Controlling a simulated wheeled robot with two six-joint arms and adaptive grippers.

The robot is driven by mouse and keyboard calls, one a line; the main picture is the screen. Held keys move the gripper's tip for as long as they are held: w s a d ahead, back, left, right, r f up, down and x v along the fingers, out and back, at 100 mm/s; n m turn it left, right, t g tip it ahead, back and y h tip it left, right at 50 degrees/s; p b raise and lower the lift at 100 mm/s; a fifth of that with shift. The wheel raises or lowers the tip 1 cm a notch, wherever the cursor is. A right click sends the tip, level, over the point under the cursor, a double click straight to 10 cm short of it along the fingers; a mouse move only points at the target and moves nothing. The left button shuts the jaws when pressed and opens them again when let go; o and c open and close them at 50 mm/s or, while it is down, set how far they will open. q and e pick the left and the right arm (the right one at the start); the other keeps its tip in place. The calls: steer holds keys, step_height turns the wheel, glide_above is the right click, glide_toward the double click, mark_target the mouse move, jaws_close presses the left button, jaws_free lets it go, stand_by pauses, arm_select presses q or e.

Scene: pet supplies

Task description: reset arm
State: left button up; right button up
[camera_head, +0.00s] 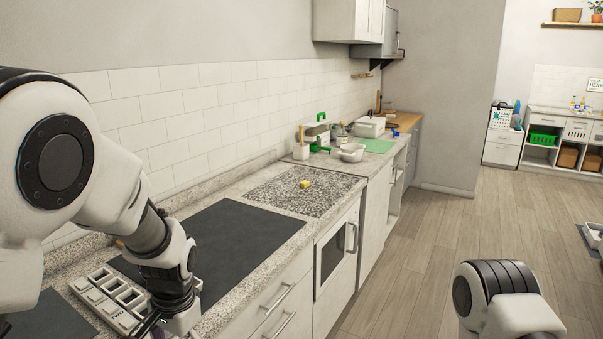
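My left arm comes in from the left and reaches down over the counter (221,188). My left gripper (150,325) is at the bottom edge of the view, beside a white compartment tray (107,297). Only a dark part of it shows, and its fingertips are cut off or hidden, so I cannot tell if it is open or shut. My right arm shows only as a link at the bottom right, over the floor. My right gripper is out of view.
A small yellow block (304,184) lies on a speckled panel (290,196). A dark mat (225,240) lies nearer. White bowls (352,153) and a green mat (375,145) are farther along. Open wooden floor (430,240) lies right of the cabinets.

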arm_select(q)
step_height(320, 180, down, 9)
steer(key=a+g, duration=0.2)
steer(key=s+a+f+n+t+h, duration=0.1)
steer(key=s+f+n, duration=0.3)
steer(key=s+f, duration=1.6)
steer(key=s+a, duration=0.1)
steer(key=s, duration=0.1)
steer(key=shift+s+a, duration=0.15)
steer(key=shift+s, duration=0.25)
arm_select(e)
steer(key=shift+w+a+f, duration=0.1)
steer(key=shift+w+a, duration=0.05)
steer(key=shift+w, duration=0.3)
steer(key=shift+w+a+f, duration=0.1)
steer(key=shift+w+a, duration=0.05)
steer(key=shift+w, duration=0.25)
arm_select(q)
steer(key=shift+f, duration=0.1)
